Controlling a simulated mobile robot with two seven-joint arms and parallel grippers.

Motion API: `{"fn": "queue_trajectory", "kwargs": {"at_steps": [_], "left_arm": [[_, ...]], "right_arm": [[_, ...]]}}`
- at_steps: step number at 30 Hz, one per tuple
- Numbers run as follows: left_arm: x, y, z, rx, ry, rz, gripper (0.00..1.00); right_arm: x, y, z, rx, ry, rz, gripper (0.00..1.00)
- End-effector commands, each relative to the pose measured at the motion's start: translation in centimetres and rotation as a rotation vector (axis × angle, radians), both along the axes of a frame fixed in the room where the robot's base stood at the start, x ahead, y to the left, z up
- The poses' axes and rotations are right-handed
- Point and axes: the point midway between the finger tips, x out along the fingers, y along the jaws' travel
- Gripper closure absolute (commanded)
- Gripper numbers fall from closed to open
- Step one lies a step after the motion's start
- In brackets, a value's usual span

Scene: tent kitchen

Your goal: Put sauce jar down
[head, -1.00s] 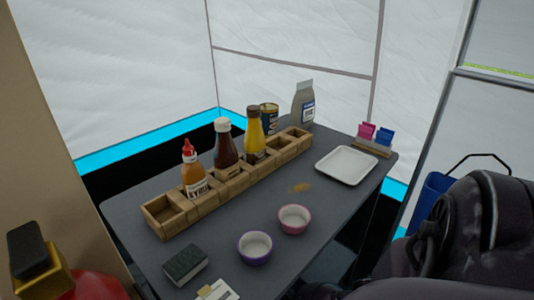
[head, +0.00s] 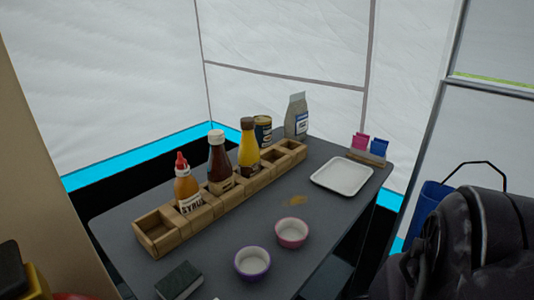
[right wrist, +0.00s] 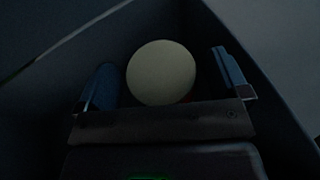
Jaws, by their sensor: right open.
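My right gripper (right wrist: 162,62) shows in the right wrist view, with its two blue-grey fingers spread apart. A round pale disc (right wrist: 161,73) lies between the fingers, with dark gaps at both sides. It may be the top of the sauce jar, but I cannot tell for sure. The surroundings there are very dark, with slanted walls or edges. In the head view, neither gripper shows. A wooden rack (head: 229,198) on the grey table holds an orange syrup bottle (head: 187,190), a dark brown sauce bottle (head: 219,163) and a yellow bottle (head: 249,148).
The table (head: 325,220) also bears a white tray (head: 342,176), a purple bowl (head: 252,263), a pink bowl (head: 291,233), a sponge (head: 179,281), a can (head: 263,131) and a grey carton (head: 297,115). A black bag-like shape (head: 450,245) fills the lower right.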

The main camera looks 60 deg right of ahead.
Motion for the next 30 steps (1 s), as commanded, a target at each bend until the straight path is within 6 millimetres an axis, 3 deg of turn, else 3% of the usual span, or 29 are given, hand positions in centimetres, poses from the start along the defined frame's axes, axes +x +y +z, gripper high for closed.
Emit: {"fn": "queue_trajectory", "kwargs": {"at_steps": [4,7,21,30], "left_arm": [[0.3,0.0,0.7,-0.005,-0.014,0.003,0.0],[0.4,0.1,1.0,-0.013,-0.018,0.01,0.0],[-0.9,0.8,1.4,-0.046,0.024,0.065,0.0],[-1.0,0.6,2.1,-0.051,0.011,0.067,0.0]], "right_arm": [[0.1,0.0,0.7,0.0,-0.004,-0.001,0.06],[-0.8,0.5,1.2,0.001,-0.005,0.0,0.06],[-7.2,4.1,4.3,0.001,-0.007,0.0,0.06],[-9.6,5.2,4.9,0.0,-0.001,0.0,0.06]]}}
